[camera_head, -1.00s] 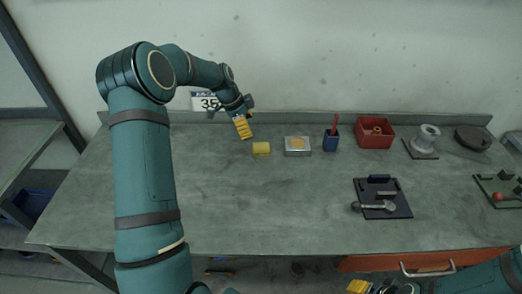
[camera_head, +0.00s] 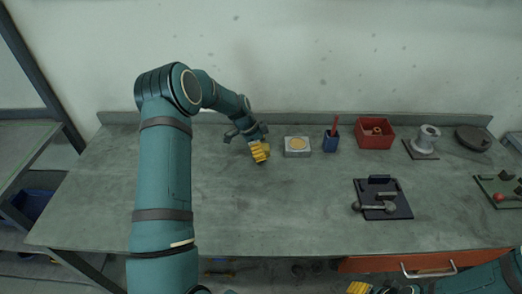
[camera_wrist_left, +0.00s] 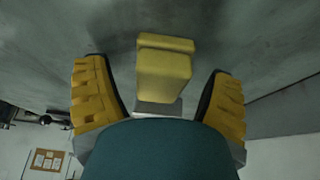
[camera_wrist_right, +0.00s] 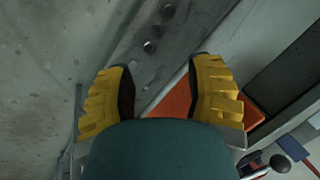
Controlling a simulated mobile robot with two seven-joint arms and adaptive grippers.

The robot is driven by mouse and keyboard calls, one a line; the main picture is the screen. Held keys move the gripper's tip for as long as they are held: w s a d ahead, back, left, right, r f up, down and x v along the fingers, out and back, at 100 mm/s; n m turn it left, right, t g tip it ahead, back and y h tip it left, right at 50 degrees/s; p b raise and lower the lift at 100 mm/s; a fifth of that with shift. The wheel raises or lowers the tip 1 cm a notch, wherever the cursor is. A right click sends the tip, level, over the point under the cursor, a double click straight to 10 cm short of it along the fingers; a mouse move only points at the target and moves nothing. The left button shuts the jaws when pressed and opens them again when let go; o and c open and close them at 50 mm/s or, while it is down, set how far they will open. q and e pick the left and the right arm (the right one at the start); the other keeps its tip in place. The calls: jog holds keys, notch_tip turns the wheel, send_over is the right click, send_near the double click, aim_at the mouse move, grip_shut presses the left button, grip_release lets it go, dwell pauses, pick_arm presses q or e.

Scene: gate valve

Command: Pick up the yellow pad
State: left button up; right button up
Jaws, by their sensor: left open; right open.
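The yellow pad (camera_wrist_left: 163,78) is a block that shows between the two fingers of my left gripper (camera_wrist_left: 158,95) in the left wrist view, with a gap on both sides. In the head view, my left gripper (camera_head: 260,153) is over the pad's place on the bench and hides most or all of it. The left gripper is open. My right gripper (camera_head: 360,288) is at the bottom edge of the head view, in front of the bench. In the right wrist view, the right gripper (camera_wrist_right: 160,88) is open with nothing between its fingers.
A dark board with a lever (camera_head: 382,198) lies further forward. The front left bench surface (camera_head: 240,215) is clear.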

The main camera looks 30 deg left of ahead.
pick_arm(q)
jog(key=shift+r, duration=0.1)
jog(key=c, duration=1.2)
jog(key=shift+c, duration=0.2)
notch_tip(320, 180, up, 10)
jog(key=shift+p, duration=0.3)
jog(key=shift+o, duration=0.7)
jog(key=c, duration=0.3)
